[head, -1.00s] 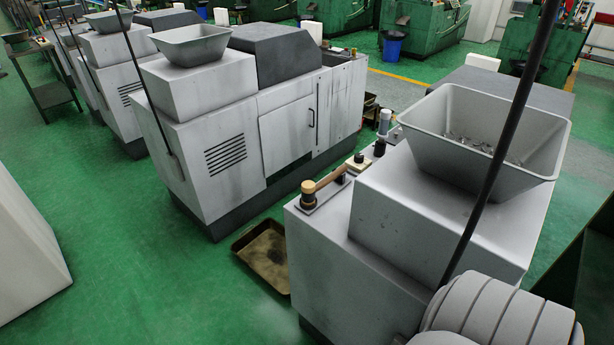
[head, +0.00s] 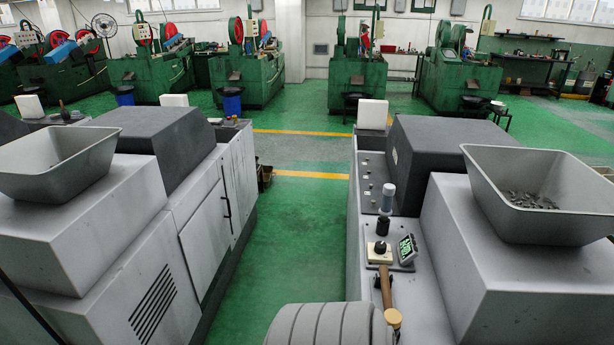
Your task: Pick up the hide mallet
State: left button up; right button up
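The hide mallet (head: 386,290) lies on the top ledge of the grey machine at right, near the bottom centre of the head view. Its brown wooden handle points away from me, toward the control panel. Its pale tan head (head: 393,318) is at the near end, right beside a grey ribbed rounded part that fills the bottom edge and seems to be mine. That part may cover a little of the mallet's surroundings. Neither of my grippers shows in the view.
The right machine's hopper (head: 480,185) holds small metal pieces. A green-floored aisle (head: 300,230) separates it from the left machine (head: 185,215).

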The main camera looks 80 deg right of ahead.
aim_at(394, 319)
jog(key=i, duration=0.45)
jog(key=z, duration=2.75)
jog(key=i, duration=0.7)
jog(key=z, duration=1.8)
